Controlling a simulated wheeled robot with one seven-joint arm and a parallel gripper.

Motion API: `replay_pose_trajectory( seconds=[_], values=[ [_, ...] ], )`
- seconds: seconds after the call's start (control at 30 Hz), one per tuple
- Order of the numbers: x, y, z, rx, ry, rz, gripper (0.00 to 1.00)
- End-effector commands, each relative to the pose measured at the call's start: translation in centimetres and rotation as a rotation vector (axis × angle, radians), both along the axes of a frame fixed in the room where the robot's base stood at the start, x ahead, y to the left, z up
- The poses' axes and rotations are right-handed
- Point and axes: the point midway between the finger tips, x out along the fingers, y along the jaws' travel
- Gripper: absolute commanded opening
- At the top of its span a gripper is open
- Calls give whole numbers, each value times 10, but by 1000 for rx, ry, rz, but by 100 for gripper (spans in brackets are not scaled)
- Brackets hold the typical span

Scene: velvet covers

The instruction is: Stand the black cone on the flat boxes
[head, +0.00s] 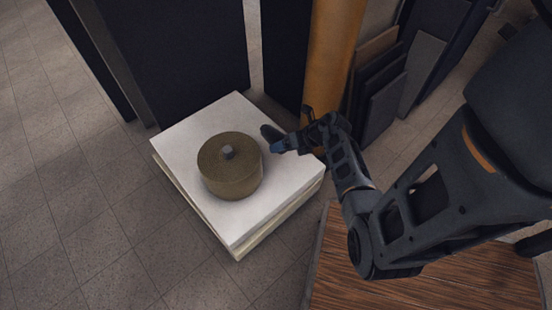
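The flat boxes (285,181) form a low white and cream stack on the floor, left of centre in the head view. My gripper (273,141) reaches in from the right over the right part of their top. Its dark fingers are small and seen at an angle, so I cannot tell whether they are open or shut. I cannot pick out the black cone for certain; a dark rounded shape at the gripper's tip may be a finger or part of a held thing.
A round olive-brown lidded pot (230,179) with a grey knob stands on the boxes. Dark panels (180,55) and an orange-brown column (331,60) stand behind. A wooden surface (420,287) lies at bottom right. Tiled floor is clear at left.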

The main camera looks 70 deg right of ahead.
Motion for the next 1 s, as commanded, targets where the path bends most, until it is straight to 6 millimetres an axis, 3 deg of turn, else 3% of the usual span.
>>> replay_pose_trajectory(
  seconds=[0.03,0.1,0.3,0.53,1.0],
  values=[
    [0,-1,-15,1,0,-1,40],
    [0,0,-23,1,0,-1,40],
    [0,0,-35,1,0,-1,40],
    [0,-1,-66,1,1,-2,40],
    [1,0,-71,0,1,1,40]
  ],
)
